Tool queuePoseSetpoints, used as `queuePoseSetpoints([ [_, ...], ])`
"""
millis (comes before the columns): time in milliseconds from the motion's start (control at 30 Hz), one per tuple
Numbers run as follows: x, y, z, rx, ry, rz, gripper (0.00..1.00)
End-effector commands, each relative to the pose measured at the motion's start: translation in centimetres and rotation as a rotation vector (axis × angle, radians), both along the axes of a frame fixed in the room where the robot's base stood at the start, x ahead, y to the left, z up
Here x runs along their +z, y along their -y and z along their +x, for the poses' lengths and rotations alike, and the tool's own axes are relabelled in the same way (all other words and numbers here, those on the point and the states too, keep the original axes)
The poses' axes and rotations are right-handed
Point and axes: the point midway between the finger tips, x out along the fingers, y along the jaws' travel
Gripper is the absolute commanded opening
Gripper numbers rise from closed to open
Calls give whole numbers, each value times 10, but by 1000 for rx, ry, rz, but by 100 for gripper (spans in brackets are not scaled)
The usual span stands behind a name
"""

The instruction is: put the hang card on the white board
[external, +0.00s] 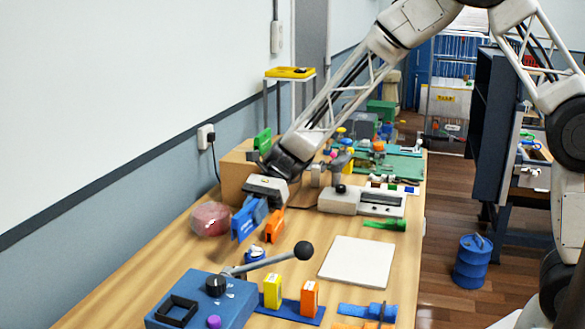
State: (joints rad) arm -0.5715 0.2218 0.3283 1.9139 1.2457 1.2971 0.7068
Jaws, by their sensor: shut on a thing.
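My gripper (262,203) points down over the left part of the wooden table, below its pale palm. It is shut on a blue flat piece with a pale mark, which looks like the hang card (246,220). The card hangs tilted; whether its lower edge touches the table cannot be told. The fingertips are small and partly hidden by the card. The white board (357,261) is a plain square plate lying flat on the table, to the right of and nearer than my gripper, with nothing on it.
An orange piece (274,227) is right beside the card. A reddish clear lump (211,219) is to its left. A blue box with a black-knobbed lever (205,300) stands in front. Yellow (272,291) and orange blocks (309,298) stand near the board. A grey-white device (362,201) is behind it.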

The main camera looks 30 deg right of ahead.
Motion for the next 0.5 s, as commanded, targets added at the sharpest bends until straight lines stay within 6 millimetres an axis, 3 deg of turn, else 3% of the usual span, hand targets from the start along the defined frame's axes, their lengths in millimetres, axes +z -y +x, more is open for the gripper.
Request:
queuePoseSetpoints([
  [100, -1, 38, -8, -24, -1, -2, 0],
  [500, -7, 147, -51, -91, -2, -4, 0],
])
